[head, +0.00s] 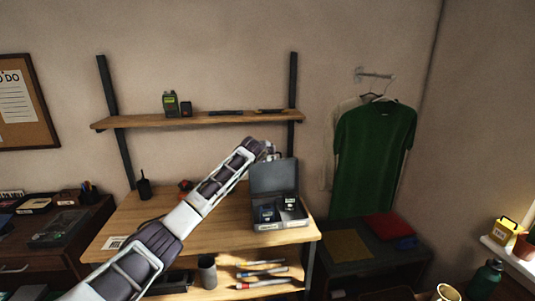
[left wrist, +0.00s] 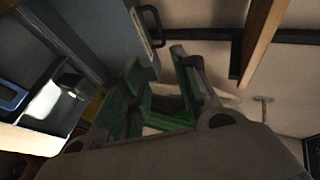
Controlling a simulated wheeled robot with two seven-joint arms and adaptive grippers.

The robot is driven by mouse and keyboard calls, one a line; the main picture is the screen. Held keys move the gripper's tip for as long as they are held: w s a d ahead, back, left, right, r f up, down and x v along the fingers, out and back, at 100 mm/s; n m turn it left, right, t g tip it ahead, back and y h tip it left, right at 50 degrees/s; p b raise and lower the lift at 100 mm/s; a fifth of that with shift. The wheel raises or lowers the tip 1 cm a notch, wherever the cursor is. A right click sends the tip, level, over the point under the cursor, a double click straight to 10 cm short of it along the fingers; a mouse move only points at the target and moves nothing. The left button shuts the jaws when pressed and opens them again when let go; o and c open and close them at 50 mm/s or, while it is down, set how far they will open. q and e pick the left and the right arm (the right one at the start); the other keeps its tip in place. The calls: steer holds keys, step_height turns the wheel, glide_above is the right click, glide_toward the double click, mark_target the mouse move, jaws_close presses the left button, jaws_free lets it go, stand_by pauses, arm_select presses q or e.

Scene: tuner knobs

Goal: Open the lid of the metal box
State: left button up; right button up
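The grey metal box (head: 280,223) stands on the wooden desk with its lid (head: 273,177) raised, roughly upright. Dark devices lie inside the box. My right gripper is not in view.
A wooden shelf (head: 220,119) with small devices hangs above the desk (head: 150,215). A green shirt (head: 372,150) hangs to the right. Screwdrivers (head: 262,272) and a dark cup (head: 207,272) are on a lower level. The desk left of the box is mostly clear.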

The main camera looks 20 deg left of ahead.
arm_select(q)
steer(key=shift+v, duration=1.4)
